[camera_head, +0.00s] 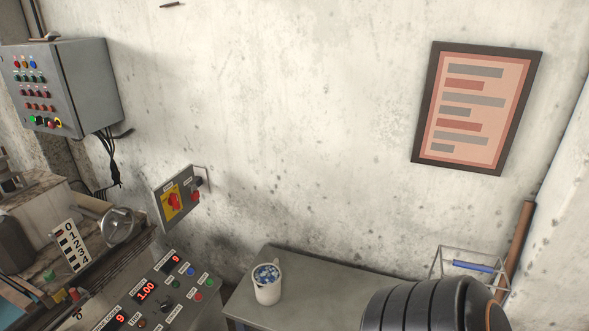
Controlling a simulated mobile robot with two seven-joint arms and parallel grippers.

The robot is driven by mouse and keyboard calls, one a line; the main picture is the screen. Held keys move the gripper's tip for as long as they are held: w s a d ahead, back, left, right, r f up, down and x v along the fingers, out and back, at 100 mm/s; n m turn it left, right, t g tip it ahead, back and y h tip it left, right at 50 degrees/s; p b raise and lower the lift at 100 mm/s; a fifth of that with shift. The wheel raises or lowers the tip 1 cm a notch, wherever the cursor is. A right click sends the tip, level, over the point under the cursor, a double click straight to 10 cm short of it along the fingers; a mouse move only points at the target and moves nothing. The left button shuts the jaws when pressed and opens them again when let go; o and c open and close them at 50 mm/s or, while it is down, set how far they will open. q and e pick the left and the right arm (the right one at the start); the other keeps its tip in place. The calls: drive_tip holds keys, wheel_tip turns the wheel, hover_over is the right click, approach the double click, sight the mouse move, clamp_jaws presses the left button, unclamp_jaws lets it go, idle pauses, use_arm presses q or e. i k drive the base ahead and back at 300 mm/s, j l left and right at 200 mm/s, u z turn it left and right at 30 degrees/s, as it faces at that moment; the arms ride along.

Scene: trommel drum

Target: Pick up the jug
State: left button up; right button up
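A white jug (267,287) stands upright on a grey table (335,294) at the lower middle of the head view. Its top is open and shows blue and white pieces inside. A handle shows at its upper right side. Nothing is touching the jug apart from the table. Neither of my grippers can be seen in this view.
A control panel with red displays (147,291) lies left of the table. A switch box (176,199) is on the wall behind. A wire rack (436,264) holds a blue item at right. A black ribbed rounded form (425,307) covers the table's right front. Bare table surrounds the jug.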

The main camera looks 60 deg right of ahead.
sight(266, 278)
drive_tip(key=z, duration=1.7)
drive_tip(key=u, duration=2)
drive_tip(key=z, duration=2)
